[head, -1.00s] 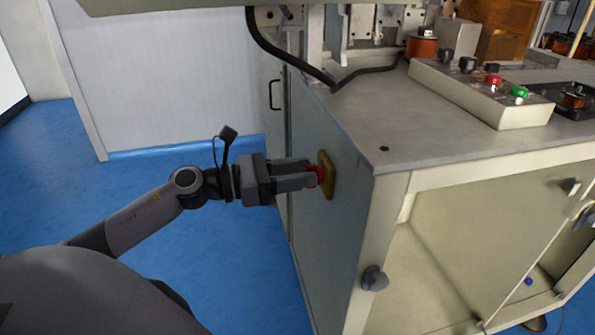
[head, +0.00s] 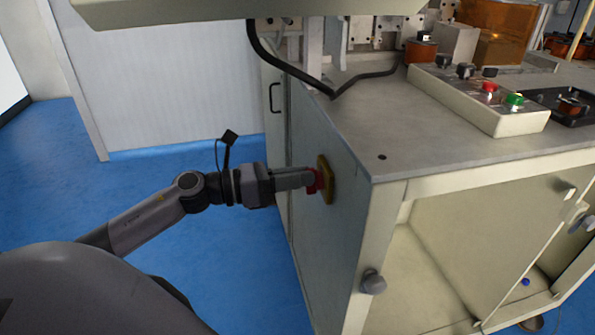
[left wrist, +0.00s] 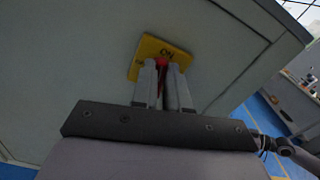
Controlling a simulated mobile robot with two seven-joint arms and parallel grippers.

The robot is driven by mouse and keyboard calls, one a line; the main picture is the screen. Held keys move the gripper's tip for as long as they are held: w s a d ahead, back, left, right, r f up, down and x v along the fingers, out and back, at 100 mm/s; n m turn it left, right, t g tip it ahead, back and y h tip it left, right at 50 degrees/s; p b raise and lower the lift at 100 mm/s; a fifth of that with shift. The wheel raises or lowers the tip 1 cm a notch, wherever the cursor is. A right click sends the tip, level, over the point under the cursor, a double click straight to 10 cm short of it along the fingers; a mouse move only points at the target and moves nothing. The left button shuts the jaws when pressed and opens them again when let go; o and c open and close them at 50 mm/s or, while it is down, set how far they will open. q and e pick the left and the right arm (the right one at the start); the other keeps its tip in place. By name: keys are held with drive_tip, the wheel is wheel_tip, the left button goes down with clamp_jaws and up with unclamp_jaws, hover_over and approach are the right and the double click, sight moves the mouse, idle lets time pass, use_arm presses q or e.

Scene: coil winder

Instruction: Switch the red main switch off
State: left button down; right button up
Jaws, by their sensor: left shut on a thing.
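The red main switch (head: 319,182) sits on a yellow plate (head: 329,178) on the left side panel of the machine cabinet. My left gripper (head: 311,180) reaches it from the left and is shut on its red handle. In the left wrist view the yellow plate (left wrist: 152,48) looks tilted and the word "ON" is readable on it. There the red handle (left wrist: 161,62) shows between the two fingertips of my left gripper (left wrist: 163,66), mostly hidden by them. My right gripper is not in view.
The cabinet top (head: 380,125) carries a control box (head: 470,95) with a red and a green button and black knobs. A black cable (head: 290,65) hangs at the back. Blue floor (head: 235,280) is free left of the cabinet.

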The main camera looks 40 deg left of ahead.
use_arm(q)
drive_tip(key=n+p, duration=0.3)
drive_tip(key=n, duration=0.2)
drive_tip(key=n+p, duration=0.3)
drive_tip(key=n, duration=0.2)
drive_tip(key=f+n+p, duration=0.1)
drive_tip(key=n+p, duration=0.2)
drive_tip(key=n, duration=0.1)
drive_tip(key=shift+w+a+n, duration=0.3)
drive_tip(key=shift+a+n, duration=0.1)
drive_tip(key=shift+f, duration=0.1)
drive_tip(key=c, duration=1.1)
unclamp_jaws()
drive_tip(key=shift+c, duration=0.2)
drive_tip(key=v, duration=0.7)
